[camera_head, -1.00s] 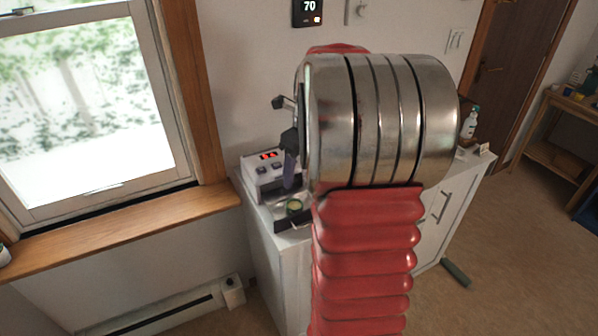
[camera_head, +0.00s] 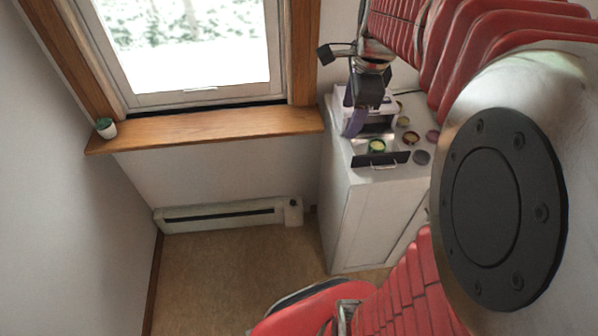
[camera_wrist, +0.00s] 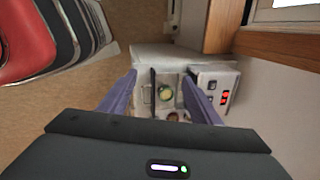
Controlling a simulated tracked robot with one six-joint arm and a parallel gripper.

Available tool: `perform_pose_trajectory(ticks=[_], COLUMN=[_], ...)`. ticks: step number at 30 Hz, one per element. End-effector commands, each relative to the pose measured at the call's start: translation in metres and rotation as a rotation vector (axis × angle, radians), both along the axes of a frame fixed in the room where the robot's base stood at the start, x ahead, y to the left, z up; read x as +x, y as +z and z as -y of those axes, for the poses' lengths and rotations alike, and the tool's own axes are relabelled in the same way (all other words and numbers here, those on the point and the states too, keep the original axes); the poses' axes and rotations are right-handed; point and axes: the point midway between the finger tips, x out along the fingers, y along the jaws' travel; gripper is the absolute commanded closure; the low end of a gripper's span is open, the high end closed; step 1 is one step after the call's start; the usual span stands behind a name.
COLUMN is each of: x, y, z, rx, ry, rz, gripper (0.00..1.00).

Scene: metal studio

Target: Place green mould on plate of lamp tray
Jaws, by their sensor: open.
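The green mould (camera_head: 376,146) is a small round green-rimmed piece with a pale centre. It rests on the lamp's pulled-out tray, just behind the tray's dark front panel (camera_head: 381,159). The wrist view shows the mould (camera_wrist: 165,94) between my finger lines, below the fingertips. My gripper (camera_wrist: 159,78) is open with purple fingers and nothing between them. In the head view my gripper (camera_head: 366,128) hangs over the tray area and hides part of the lamp. The white lamp (camera_wrist: 214,90) shows a red display in the wrist view.
Other small round pieces, one brownish (camera_head: 411,138) and one grey (camera_head: 421,157), lie on the white cabinet (camera_head: 350,215) right of the tray. The wooden windowsill (camera_head: 215,128) holds a small white pot (camera_head: 106,128). A heater (camera_head: 222,215) runs low along the wall.

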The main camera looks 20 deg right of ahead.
Motion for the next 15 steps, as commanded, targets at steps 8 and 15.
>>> perform_pose_trajectory(ticks=[8, 15], x=[-0.03, -0.062], y=[0.015, 0.018], z=[-0.067, -0.114], rx=[-0.169, -0.331], ry=[0.552, 1.018], rz=[0.041, 0.073], gripper=[0.42, 0.42])
